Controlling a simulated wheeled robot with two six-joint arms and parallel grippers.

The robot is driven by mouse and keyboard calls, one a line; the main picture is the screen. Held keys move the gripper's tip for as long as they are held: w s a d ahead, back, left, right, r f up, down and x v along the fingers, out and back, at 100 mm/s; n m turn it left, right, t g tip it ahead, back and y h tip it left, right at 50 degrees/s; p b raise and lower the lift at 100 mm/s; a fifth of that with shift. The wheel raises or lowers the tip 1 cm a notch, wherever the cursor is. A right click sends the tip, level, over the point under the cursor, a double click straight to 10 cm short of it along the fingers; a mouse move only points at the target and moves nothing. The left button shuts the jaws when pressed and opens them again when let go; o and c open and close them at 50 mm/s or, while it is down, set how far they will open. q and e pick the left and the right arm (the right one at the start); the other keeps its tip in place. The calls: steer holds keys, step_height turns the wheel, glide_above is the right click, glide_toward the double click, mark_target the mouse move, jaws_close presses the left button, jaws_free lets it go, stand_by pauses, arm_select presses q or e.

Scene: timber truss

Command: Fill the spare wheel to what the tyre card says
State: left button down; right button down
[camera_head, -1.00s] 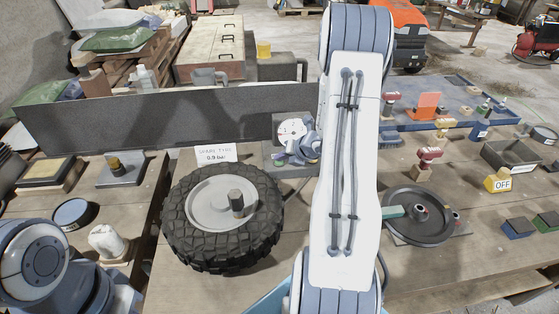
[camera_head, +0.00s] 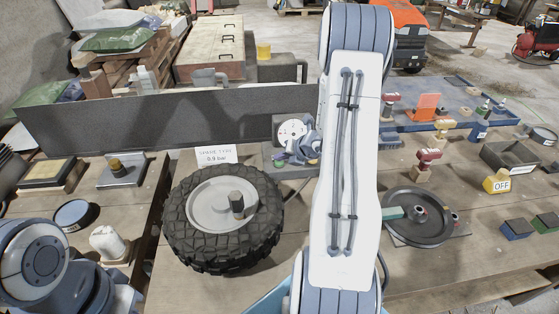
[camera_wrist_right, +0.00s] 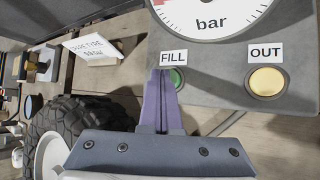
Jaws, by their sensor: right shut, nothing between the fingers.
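The spare wheel (camera_head: 222,250), a knobbly black tyre with a grey hub, lies flat on the bench. The tyre card (camera_head: 215,155) behind it reads "SPARE TYRE 0.9 bar". The inflator box with its round gauge (camera_head: 291,130) stands right of the card. In the right wrist view, the bar dial (camera_wrist_right: 212,12) is cut off at the top, and I see no needle. My right gripper (camera_wrist_right: 162,75) is shut and empty, its tips at the green FILL button (camera_wrist_right: 178,80), partly covering it. I cannot tell whether they press it. The yellow OUT button (camera_wrist_right: 266,82) is uncovered. My left gripper is out of view.
A dark upright board (camera_head: 190,118) runs behind the wheel. A black disc (camera_head: 420,232) and a yellow OFF block (camera_head: 498,182) are on the right of the bench. A dark open tray (camera_head: 510,155) stands behind the block. My right arm hides the middle of the bench.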

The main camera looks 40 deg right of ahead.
mark_target(281, 164)
steer(key=shift+r+p, duration=0.3)
steer(key=shift+r, duration=0.25)
step_height(281, 164, up, 5)
steer(key=p, duration=0.4)
steer(key=shift+r, duration=0.1)
stand_by(0.4)
